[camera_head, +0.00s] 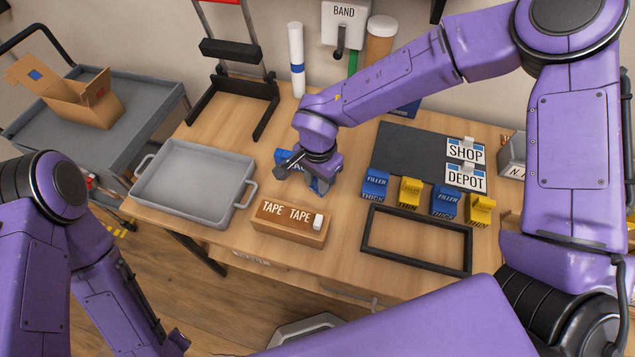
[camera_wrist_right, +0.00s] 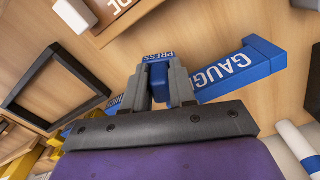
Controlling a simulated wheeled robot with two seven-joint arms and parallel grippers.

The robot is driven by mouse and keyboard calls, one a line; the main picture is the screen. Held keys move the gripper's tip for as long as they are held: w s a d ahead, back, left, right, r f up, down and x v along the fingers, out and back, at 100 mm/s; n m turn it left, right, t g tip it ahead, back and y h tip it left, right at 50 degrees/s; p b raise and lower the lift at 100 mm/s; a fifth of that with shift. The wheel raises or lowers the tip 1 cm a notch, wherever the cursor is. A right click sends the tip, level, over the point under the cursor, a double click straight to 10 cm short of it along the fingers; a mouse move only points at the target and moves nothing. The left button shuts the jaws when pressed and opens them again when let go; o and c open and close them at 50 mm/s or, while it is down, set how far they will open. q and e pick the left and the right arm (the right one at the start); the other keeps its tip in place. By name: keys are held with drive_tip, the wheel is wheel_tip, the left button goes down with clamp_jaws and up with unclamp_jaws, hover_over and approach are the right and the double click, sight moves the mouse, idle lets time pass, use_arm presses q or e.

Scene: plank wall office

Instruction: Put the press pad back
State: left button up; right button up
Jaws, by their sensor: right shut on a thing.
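My right gripper (camera_head: 318,182) is over the middle of the table, behind the tape box. In the right wrist view its fingers (camera_wrist_right: 161,80) are shut on the blue press pad (camera_wrist_right: 157,57), with "PRESS" in white on its face. In the head view the gripper mostly hides the pad. I cannot tell whether the pad touches the table. A blue gauge piece (camera_wrist_right: 240,66) lies right beside the gripper and is partly hidden in the head view. My left arm is at the lower left, with its gripper out of view.
The wooden tape box (camera_head: 290,224) stands in front of the gripper, the grey tray (camera_head: 198,180) to its left. A black frame (camera_head: 416,258), blue and yellow filler blocks (camera_head: 410,192) and a dark mat (camera_head: 405,150) are to the right. Bare tabletop surrounds the tape box.

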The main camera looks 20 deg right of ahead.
drive_tip(key=f, duration=0.2)
drive_tip(key=w+f, duration=0.1)
drive_tip(key=shift+d+f, duration=0.2)
drive_tip(key=shift+f, duration=0.5)
drive_tip(key=shift+f, duration=0.15)
drive_tip(key=o, duration=0.9)
wheel_tip(320, 180, up, 12)
drive_tip(key=shift+r, duration=0.2)
